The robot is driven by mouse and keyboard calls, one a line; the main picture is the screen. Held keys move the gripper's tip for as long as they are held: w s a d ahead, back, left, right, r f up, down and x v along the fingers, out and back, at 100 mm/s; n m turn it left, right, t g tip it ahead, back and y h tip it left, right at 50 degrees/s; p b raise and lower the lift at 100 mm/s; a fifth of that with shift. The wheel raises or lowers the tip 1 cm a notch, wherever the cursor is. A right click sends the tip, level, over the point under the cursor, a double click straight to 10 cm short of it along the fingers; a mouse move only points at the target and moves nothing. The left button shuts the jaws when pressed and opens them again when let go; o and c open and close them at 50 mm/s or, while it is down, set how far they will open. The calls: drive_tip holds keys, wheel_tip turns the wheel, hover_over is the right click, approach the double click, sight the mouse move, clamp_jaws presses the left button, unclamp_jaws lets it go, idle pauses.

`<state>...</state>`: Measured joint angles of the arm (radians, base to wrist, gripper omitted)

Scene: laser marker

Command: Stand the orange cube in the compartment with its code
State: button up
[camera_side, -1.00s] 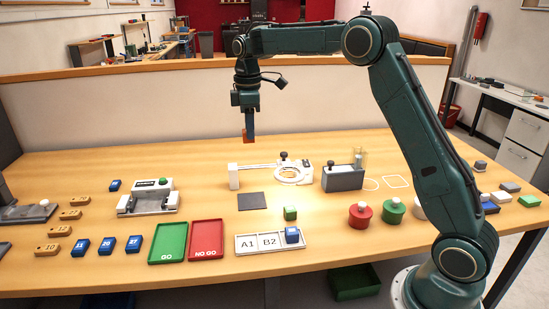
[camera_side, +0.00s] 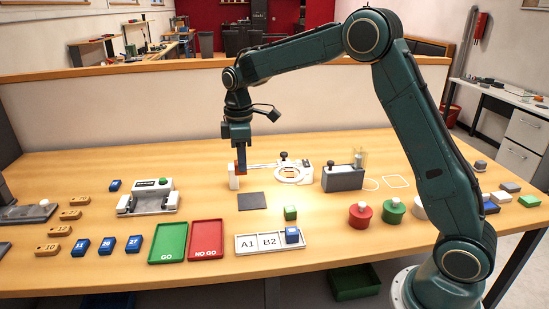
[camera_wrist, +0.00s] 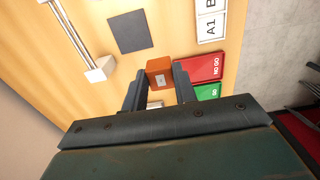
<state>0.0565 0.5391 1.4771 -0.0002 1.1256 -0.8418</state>
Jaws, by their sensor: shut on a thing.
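The orange cube (camera_wrist: 159,66) is between the fingers of my gripper (camera_wrist: 160,88) in the wrist view, with a small pale code label on one face. In the side view my gripper (camera_side: 240,165) points down and holds the cube above the table, near the left end of a white fixture; the cube is mostly hidden there. The white compartment tray (camera_side: 246,250) lies at the front, with A1 and B2 readable. A blue cube (camera_side: 292,234) stands in its right compartment, hiding that label. The A1 and B2 compartments are empty.
A dark square pad (camera_side: 251,201) lies between the white fixture (camera_side: 270,164) and the tray. A green cube (camera_side: 290,213) stands behind the tray. Green GO (camera_side: 168,243) and red NO GO (camera_side: 207,240) trays lie left of it. A grey block (camera_side: 343,179) stands right of the fixture.

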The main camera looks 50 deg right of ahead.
drive_tip(key=s+a+f, duration=0.8)
drive_tip(key=shift+s+a, duration=0.15)
drive_tip(key=shift+f, duration=0.2)
drive_tip(key=shift+f, duration=2.35)
drive_tip(key=shift+f, duration=0.4)
idle(0.5)
drive_tip(key=o, duration=1.1)
